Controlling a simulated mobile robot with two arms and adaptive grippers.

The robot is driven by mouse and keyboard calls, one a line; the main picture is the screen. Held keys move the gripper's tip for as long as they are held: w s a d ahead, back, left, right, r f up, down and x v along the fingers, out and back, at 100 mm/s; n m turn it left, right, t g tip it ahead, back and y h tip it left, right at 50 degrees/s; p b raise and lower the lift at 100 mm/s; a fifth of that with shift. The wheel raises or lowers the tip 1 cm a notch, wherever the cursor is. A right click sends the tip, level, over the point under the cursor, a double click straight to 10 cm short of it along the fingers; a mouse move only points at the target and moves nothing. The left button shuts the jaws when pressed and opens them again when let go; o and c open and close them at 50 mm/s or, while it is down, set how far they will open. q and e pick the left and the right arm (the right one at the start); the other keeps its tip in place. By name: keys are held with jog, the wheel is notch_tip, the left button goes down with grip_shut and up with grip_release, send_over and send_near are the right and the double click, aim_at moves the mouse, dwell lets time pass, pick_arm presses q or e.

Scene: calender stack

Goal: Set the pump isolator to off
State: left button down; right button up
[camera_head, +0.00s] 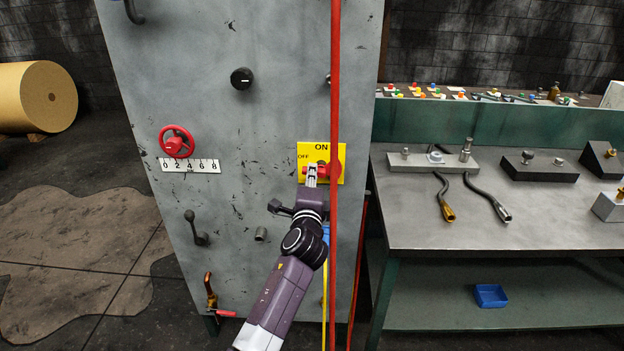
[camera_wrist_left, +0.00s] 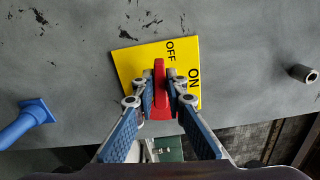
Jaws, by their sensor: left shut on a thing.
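The pump isolator is a yellow plate (camera_head: 339,150) marked ON at the top and OFF at the left, with a red handle (camera_head: 334,171), on the grey cabinet front. The handle lies about level, with one end toward the OFF side. In the left wrist view the red handle (camera_wrist_left: 160,78) stands between the fingers, over the yellow plate (camera_wrist_left: 128,60). My left gripper (camera_head: 311,174) is shut on the handle, and it also shows in the left wrist view (camera_wrist_left: 160,101). The gripper hides part of the handle in the head view. My right gripper is not in view.
A red vertical pipe (camera_head: 335,85) runs close in front of the plate. A red handwheel (camera_head: 177,141), a black knob (camera_head: 242,78) and a lever (camera_head: 196,228) are on the same cabinet (camera_head: 265,120). A workbench (camera_head: 480,220) with tools stands at the right.

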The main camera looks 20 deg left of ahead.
pick_arm(q)
jog(key=shift+f+n+b, duration=0.25)
jog(key=shift+n+b, duration=0.1)
jog(key=shift+n, duration=0.25)
jog(key=c, duration=2)
grip_release()
jog(key=shift+o, duration=0.2)
jog(key=v, duration=1.2)
